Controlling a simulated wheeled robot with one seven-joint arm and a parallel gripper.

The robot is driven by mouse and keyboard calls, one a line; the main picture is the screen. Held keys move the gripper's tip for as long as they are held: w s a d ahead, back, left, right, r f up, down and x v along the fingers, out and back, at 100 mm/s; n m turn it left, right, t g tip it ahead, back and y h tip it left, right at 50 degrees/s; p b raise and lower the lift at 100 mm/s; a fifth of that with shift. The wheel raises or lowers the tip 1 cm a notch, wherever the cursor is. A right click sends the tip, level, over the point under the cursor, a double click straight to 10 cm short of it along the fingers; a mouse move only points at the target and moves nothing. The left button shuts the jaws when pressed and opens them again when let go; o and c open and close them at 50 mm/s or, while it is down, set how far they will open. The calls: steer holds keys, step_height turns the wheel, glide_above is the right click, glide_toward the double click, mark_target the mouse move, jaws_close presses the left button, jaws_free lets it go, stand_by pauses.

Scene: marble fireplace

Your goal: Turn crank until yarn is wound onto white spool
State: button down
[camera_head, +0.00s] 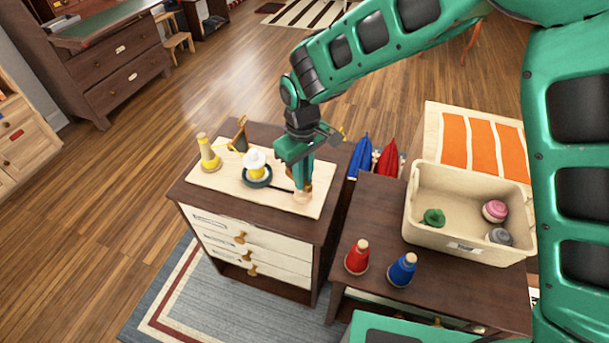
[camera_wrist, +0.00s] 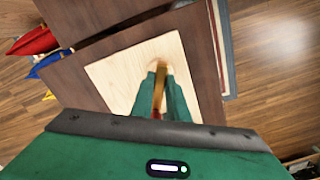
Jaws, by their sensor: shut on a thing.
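A winder stands on a pale wooden board (camera_head: 228,183) atop a dark cabinet. Its white spool (camera_head: 255,157) has yellow yarn around its lower part and sits on a dark round base (camera_head: 257,177). A yellow yarn cone (camera_head: 208,156) stands to its left, with a dark upright guide (camera_head: 240,136) behind. A thin dark crank arm (camera_head: 283,189) reaches right from the base toward my gripper (camera_head: 303,186). My gripper points down, shut on the wooden crank handle (camera_wrist: 159,91), seen between the fingers in the wrist view (camera_wrist: 161,96). The fingers hide much of the handle.
To the right, a lower dark table holds a beige bin (camera_head: 465,245) with yarn balls, plus a red cone (camera_head: 358,257) and a blue cone (camera_head: 402,270). Open floor lies left.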

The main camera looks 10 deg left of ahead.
steer(key=shift+w+a+r+m, duration=0.15)
steer(key=shift+w+m, duration=0.15)
steer(key=shift+m, duration=0.2)
steer(key=c, duration=1.7)
jaws_free()
steer(key=shift+s, duration=0.1)
step_height(320, 180, up, 11)
steer(key=shift+f, duration=0.2)
